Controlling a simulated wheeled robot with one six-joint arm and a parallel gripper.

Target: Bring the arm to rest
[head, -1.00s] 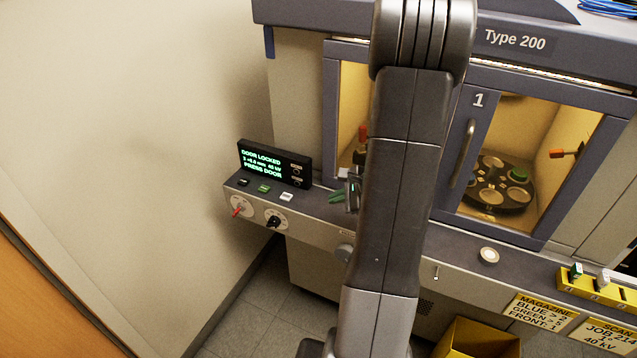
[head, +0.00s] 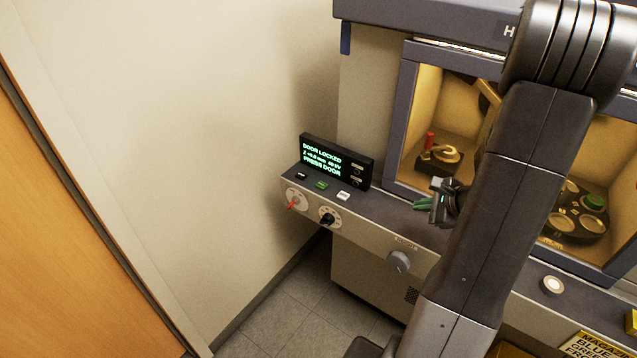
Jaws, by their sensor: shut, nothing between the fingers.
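My gripper (head: 424,204) shows in the head view beside my arm, over the grey console ledge in front of the machine's window. Its green-tipped fingers are shut and hold nothing. My arm crosses the right part of the view and hides part of the machine's front and part of the gripper's wrist. The machine's display (head: 336,160) reads "DOOR LOCKED" and "PRESS DOOR" in green letters.
The ledge carries small black, green (head: 321,184) and white (head: 343,196) buttons. Below sit a red-pointer dial (head: 296,201), a black knob (head: 327,219) and a grey knob (head: 399,262). A round button (head: 552,286) lies at right.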

